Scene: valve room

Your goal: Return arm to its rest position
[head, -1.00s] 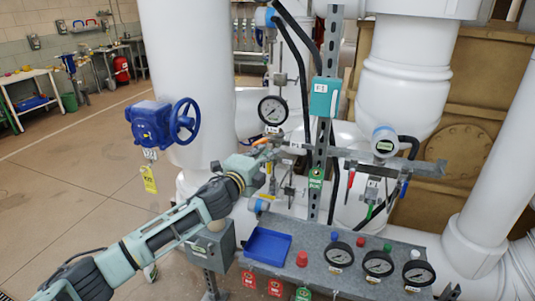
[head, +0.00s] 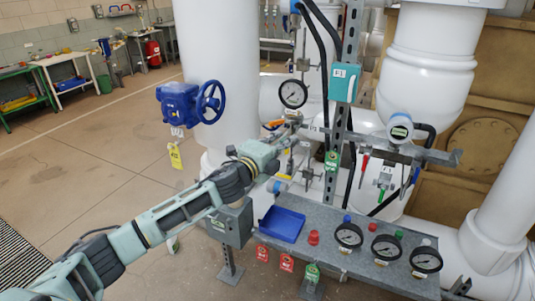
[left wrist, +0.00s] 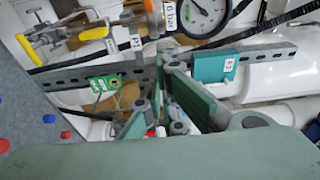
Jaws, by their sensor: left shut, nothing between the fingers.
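My left arm (head: 190,208) reaches in from the lower left of the head view toward the pipework. My left gripper (head: 288,124) is at its end, just below the round pressure gauge (head: 293,93) and left of the slotted metal post. In the left wrist view the gripper's green-padded fingers (left wrist: 168,75) show in front of the slotted rail. The gripper is shut with nothing held. Its tips partly overlap small fittings in the head view, and I cannot tell whether they touch. My right gripper is not in view.
A teal box (head: 344,82) is on the slotted post (head: 350,45). A blue handwheel valve (head: 192,104) is left of the gripper. A grey panel (head: 340,222) below carries a blue tray (head: 281,224) and several gauges. Open floor (head: 80,165) lies at the left.

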